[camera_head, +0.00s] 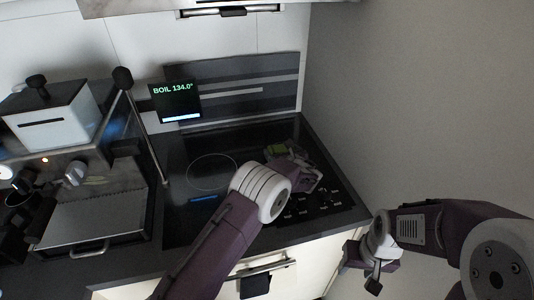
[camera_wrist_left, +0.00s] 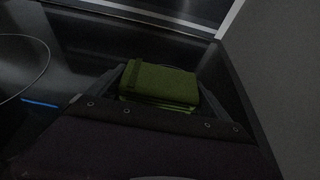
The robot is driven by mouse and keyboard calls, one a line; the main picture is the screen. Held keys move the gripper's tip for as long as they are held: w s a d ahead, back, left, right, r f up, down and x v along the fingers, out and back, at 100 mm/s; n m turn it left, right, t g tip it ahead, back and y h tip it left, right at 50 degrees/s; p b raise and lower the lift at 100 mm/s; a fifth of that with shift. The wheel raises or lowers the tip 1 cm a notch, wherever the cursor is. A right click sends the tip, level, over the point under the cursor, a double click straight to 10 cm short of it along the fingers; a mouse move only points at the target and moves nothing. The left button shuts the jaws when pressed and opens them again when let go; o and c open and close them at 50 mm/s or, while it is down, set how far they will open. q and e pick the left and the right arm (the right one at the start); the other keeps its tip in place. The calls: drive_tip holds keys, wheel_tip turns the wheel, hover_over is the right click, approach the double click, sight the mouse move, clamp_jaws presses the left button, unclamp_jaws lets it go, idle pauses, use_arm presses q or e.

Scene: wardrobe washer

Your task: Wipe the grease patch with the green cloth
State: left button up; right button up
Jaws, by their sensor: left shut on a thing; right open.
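The green cloth (camera_head: 277,149) is a small folded bundle above the right part of the black cooktop (camera_head: 210,150). It also shows in the left wrist view (camera_wrist_left: 160,82), between the fingers. My left gripper (camera_head: 285,155) is shut on the cloth, and my wrist hides part of it in the head view. I cannot tell whether the cloth touches the cooktop. My right gripper (camera_head: 372,272) is open and empty, off the counter's right front edge. I cannot make out a grease patch in either view; my left arm covers part of the cooktop.
A display reading BOIL 134.0° (camera_head: 175,102) stands at the back of the cooktop. A wall bounds the right side. A silver case (camera_head: 90,222) and a white box (camera_head: 50,118) stand at left, with a thin post (camera_head: 142,130) beside the cooktop.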

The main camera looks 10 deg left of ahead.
use_arm(q)
drive_tip(key=shift+d+f, duration=0.1)
drive_tip(key=shift+w+d, duration=0.15)
drive_tip(key=shift+d, duration=0.1)
drive_tip(key=d, duration=0.1)
drive_tip(key=w+d+p, duration=0.1)
drive_tip(key=d, duration=0.1)
drive_tip(key=w+d, duration=0.1)
drive_tip(key=shift+d, duration=0.25)
drive_tip(key=shift+s, duration=0.1)
drive_tip(key=shift+r+p, duration=0.6)
drive_tip(key=shift+r, duration=0.25)
drive_tip(key=shift+r+p, duration=1)
drive_tip(key=shift+r, duration=0.5)
